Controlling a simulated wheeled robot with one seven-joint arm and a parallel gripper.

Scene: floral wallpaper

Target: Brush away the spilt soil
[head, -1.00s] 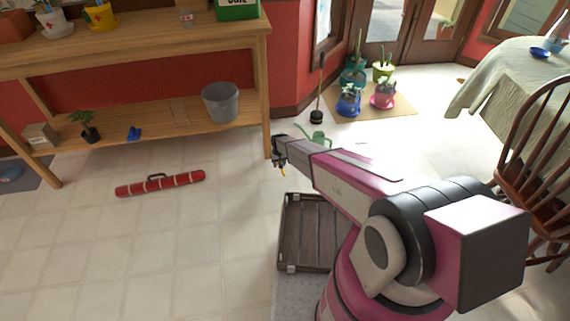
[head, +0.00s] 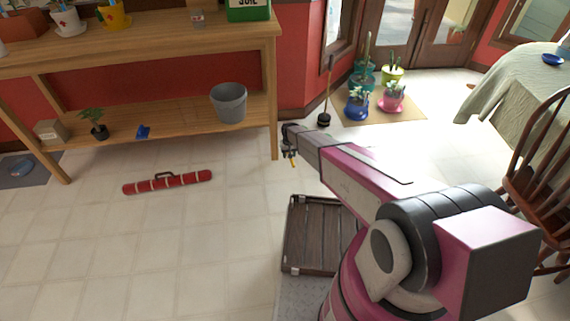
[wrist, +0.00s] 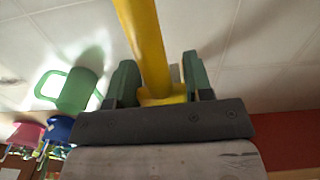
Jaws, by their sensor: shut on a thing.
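My gripper (head: 289,150) is out over the floor in front of the wooden bench, small in the head view. In the wrist view my gripper (wrist: 160,75) has its two green fingers closed on a yellow handled tool (wrist: 143,40). The tool's shaft runs out of the top of the picture, so its working end is hidden there. In the head view only a small yellow bit of it shows below the fingers. I cannot make out any spilt soil in either view.
A wooden bench (head: 165,44) carries pots and a green soil bag (head: 248,10); its lower shelf holds a grey bucket (head: 229,103). A red case (head: 167,182) lies on the floor. A wooden crate (head: 312,235) sits by my base. A green watering can (wrist: 72,90) shows in the wrist view.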

